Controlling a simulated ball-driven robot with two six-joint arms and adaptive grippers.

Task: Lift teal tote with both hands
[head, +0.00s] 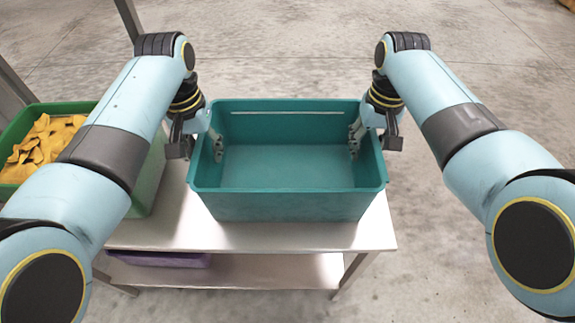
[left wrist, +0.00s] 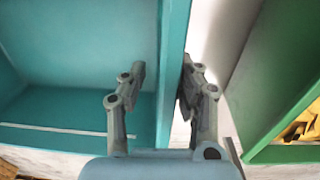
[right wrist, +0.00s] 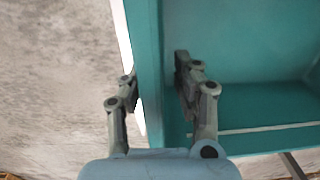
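The teal tote (head: 285,207) stands upright and empty on a light table. My left gripper (head: 208,143) straddles its left wall, one finger inside and one outside; the left wrist view shows the tote wall (left wrist: 172,60) between the parted fingers (left wrist: 162,83), with a gap at the inner finger. My right gripper (head: 364,138) straddles the right wall in the same way. In the right wrist view, the tote wall (right wrist: 150,60) passes between its parted fingers (right wrist: 154,83), apart from the inner one. Both grippers are open. The outer fingers are mostly hidden in the head view.
A green bin (head: 150,183) holding yellow items (head: 45,140) stands close to the tote's left. The table (head: 290,237) shows a bare strip in front of the tote. A purple object (head: 158,259) lies on the lower shelf. Open concrete floor lies behind and to the right.

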